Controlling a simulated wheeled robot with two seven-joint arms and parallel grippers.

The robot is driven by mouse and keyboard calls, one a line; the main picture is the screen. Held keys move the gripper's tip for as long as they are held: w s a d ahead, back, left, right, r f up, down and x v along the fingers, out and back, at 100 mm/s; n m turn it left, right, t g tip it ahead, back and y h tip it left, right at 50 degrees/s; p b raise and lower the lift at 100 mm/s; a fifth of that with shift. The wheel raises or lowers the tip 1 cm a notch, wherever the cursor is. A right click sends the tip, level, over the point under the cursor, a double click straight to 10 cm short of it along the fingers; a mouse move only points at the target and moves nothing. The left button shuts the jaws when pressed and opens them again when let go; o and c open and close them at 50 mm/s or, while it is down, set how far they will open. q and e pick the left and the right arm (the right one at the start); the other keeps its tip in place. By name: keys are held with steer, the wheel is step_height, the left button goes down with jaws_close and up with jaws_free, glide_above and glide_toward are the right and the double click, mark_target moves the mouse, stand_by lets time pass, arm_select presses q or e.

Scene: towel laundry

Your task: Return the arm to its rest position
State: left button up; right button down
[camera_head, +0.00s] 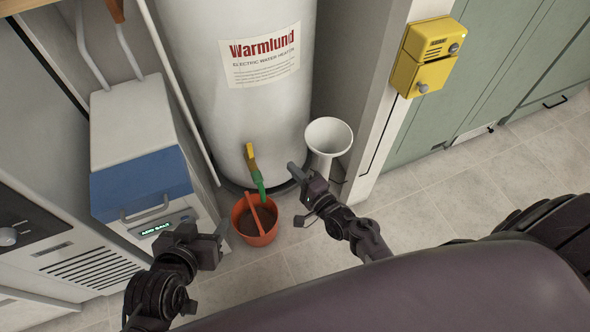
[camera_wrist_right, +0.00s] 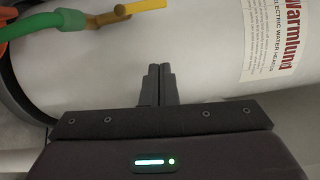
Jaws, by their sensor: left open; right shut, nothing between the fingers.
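My left gripper (camera_head: 219,232) is at the lower left in the head view, in front of the white and blue unit, open and with nothing seen in it. The heater's white side (camera_wrist_right: 200,45) fills the background there.
An orange bucket (camera_head: 265,238) stands on the floor below a green hose (camera_head: 261,190) and yellow valve handle (camera_head: 250,155). A blue-fronted unit (camera_head: 140,185) is at left. A yellow box (camera_head: 427,55) hangs right. Tiled floor is clear at right.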

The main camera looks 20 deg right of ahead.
stand_by(0.3)
